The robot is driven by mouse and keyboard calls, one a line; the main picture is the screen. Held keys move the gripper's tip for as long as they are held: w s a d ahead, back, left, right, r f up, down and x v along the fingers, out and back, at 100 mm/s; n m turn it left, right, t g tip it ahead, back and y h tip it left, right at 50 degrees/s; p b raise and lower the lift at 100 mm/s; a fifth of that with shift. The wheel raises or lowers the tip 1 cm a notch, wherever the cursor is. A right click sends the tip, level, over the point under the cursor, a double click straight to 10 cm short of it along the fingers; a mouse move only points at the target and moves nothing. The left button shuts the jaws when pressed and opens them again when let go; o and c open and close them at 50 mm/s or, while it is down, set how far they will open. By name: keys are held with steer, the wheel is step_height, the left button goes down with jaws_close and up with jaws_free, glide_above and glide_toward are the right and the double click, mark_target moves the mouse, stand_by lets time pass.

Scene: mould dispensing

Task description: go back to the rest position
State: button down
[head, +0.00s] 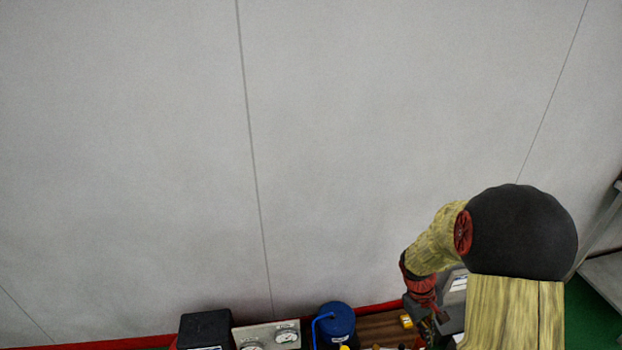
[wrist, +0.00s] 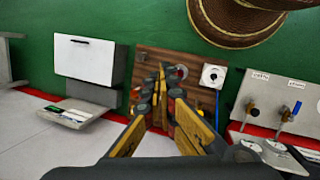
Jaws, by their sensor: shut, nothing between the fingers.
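My gripper (wrist: 162,75) reaches up the middle of the wrist view, its two fingers drawn together with nothing between them. Its tips overlap a brown wooden board (wrist: 147,60) that carries small dark and red parts. I cannot tell whether the tips touch the board or are above it. In the head view my gripper (head: 432,318) is small at the lower right, partly hidden by my own arm.
The head view shows a blue container (head: 336,324), a black box (head: 205,328) and a gauge panel (head: 262,334) along the bottom, below a bare grey wall. The wrist view shows a white-fronted box (wrist: 88,60) at left and a tap panel (wrist: 262,92) at right.

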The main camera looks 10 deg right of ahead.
steer(key=s+a+r+t+y, duration=0.1)
steer(key=s+a+r+t, duration=0.3)
steer(key=a+r, duration=0.8)
steer(key=s+a+r+m+t+y, duration=0.1)
steer(key=s+a+r+t, duration=0.3)
steer(key=a+r, duration=0.7)
step_height(320, 180, up, 7)
steer(key=shift+s+a+f+m+y, duration=0.1)
steer(key=shift+s+a+m+y, duration=0.05)
steer(key=shift+a+m+y, duration=0.2)
steer(key=shift+s, duration=0.1)
